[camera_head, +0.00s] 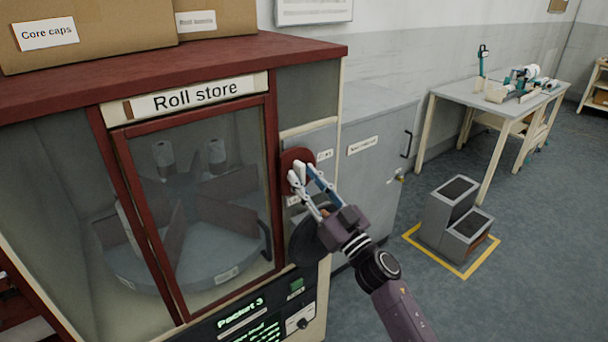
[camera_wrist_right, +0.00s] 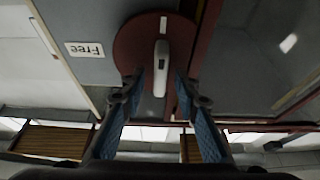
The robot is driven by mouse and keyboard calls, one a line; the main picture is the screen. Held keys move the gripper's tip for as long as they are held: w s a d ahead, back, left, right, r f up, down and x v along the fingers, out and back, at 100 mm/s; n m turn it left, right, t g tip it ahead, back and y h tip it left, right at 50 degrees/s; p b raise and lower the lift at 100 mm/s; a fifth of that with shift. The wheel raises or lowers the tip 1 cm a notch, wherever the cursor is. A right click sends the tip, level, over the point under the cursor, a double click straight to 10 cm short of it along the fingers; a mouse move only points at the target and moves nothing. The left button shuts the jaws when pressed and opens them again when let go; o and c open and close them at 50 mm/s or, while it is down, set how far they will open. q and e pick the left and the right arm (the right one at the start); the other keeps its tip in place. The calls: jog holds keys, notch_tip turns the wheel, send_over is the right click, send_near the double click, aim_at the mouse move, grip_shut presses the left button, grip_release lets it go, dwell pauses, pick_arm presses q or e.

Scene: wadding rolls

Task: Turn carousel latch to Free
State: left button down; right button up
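The carousel latch is a dark red disc (camera_head: 289,157) on the narrow panel right of the roll store's glass door. In the right wrist view the disc (camera_wrist_right: 128,48) carries a pale bar handle (camera_wrist_right: 161,60), with a small white mark on the disc beyond the handle's far end. A "Free" label (camera_wrist_right: 85,49) shows beside the disc, upside down in that view. My right gripper (camera_head: 303,168) is at the latch. Its fingertips (camera_wrist_right: 160,84) stand either side of the handle's near end, seemingly with small gaps, so it looks open. My left gripper is not in view.
The roll store (camera_head: 190,95) has a framed glass door with a carousel behind it. Below is a panel with a lit display (camera_head: 250,325). A grey cabinet (camera_head: 375,150) stands to the right. A grey step (camera_head: 455,215) and a table (camera_head: 450,92) are further right.

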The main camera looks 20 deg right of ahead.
jog(key=shift+w+a+r, duration=0.1)
jog(key=shift+w, duration=0.15)
grip_shut()
